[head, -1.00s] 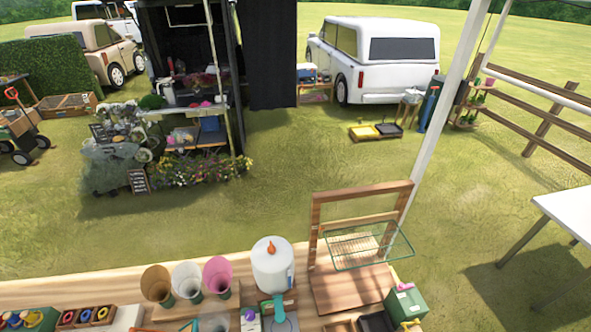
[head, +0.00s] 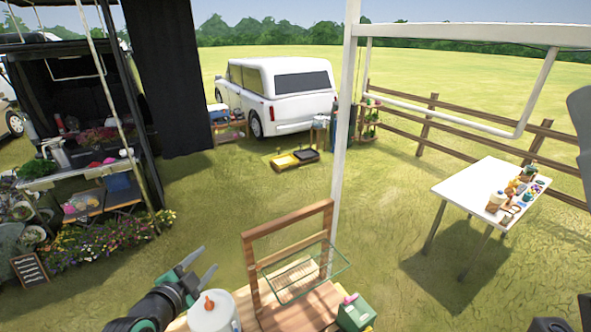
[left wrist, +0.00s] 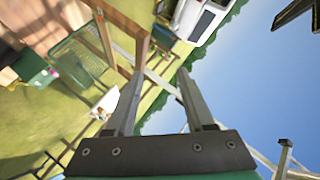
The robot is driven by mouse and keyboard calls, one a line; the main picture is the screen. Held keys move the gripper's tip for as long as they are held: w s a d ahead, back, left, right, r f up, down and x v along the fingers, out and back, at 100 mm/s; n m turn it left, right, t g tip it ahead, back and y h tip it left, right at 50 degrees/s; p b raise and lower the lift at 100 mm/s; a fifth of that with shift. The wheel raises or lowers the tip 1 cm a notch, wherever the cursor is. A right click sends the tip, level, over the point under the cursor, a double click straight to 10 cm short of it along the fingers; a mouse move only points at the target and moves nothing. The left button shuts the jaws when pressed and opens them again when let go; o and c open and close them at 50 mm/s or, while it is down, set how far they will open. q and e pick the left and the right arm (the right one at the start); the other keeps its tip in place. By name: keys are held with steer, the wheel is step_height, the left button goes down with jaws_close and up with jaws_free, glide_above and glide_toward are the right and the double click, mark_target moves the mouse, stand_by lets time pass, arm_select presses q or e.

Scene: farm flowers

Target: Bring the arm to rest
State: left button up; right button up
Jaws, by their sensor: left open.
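My left gripper (head: 203,262) is raised above the left end of the wooden counter, left of the wooden frame. Its two fingers are apart and nothing is between them. In the left wrist view, the open fingers (left wrist: 160,78) point out toward the grass, fence and sky, with empty space between the tips. My right gripper does not show in either view; only some grey parts show at the right edge of the head view, and I cannot tell what they are.
A white table (head: 462,190) with small items is farther right.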

arm_select(q)
steer(key=s+d+r+n+t+h, duration=0.1)
steer(key=s+d+r+t, duration=0.15)
steer(key=r, duration=0.75)
steer(key=s+d+r+t, duration=0.2)
steer(key=d+r, duration=0.1)
steer(key=r, duration=0.6)
steer(key=s+d+r+n+t+h, duration=0.1)
steer(key=s+d+r+t, duration=0.15)
steer(key=r, duration=0.75)
steer(key=s+a+r+n+t+y, duration=0.1)
steer(key=s+r+n+t, duration=0.5)
steer(key=s+r, duration=0.8)
steer(key=s+a+n, duration=0.1)
steer(key=s+n, duration=0.2)
steer(key=shift+t, duration=0.3)
steer(key=shift+o, duration=1.4)
steer(key=shift+f, duration=0.15)
